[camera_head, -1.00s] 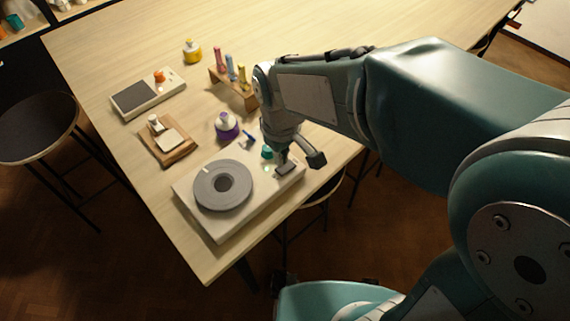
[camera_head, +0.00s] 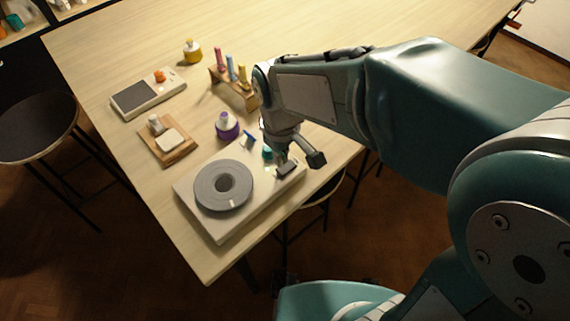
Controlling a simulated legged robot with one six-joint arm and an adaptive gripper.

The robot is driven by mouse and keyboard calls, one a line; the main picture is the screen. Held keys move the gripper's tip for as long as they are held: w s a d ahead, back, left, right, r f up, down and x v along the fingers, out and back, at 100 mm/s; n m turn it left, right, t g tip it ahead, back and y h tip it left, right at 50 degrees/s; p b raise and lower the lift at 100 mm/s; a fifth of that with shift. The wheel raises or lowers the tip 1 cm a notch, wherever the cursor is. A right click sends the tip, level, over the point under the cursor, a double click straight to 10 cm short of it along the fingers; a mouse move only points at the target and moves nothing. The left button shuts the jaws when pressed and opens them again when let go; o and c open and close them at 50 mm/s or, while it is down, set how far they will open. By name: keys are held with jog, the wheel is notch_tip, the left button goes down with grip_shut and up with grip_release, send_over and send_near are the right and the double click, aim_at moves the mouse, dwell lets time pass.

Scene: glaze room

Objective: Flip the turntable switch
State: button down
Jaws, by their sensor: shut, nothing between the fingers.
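The turntable has a pale, box-like base (camera_head: 222,228) at the near corner of the table. A round grey platter (camera_head: 208,198) with a dark centre sits on it. A small dark switch block (camera_head: 287,168) is on the base to the right of the platter. My gripper (camera_head: 282,158) is shut and empty, pointing down just above or beside that block. I cannot tell whether it touches the block. The gripper and wrist partly cover the base's right end, so the switch's position is not clear. A small light mark shows on the platter's near side.
A wooden board with a light block (camera_head: 170,141), a purple jar (camera_head: 227,130), a rack of coloured tubes (camera_head: 234,91), a yellow bottle (camera_head: 192,51) and a flat device with a dark plate (camera_head: 135,97) stand behind.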

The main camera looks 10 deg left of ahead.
aim_at(282, 169)
jog(key=shift+f, duration=1.35)
dwell(0.8)
jog(key=shift+r, duration=3.55)
jog(key=s+d+r+m+t, duration=0.2)
jog(key=s+d+m, duration=0.2)
jog(key=d, duration=0.6)
jog(key=s+d+r+m+t, duration=0.3)
jog(key=d+m, duration=0.3)
jog(key=d, duration=0.4)
jog(key=shift+s+d+r+t, duration=0.2)
jog(key=shift+s+r+t, duration=0.1)
jog(key=shift+s, duration=0.4)
jog(key=shift+a, duration=0.1)
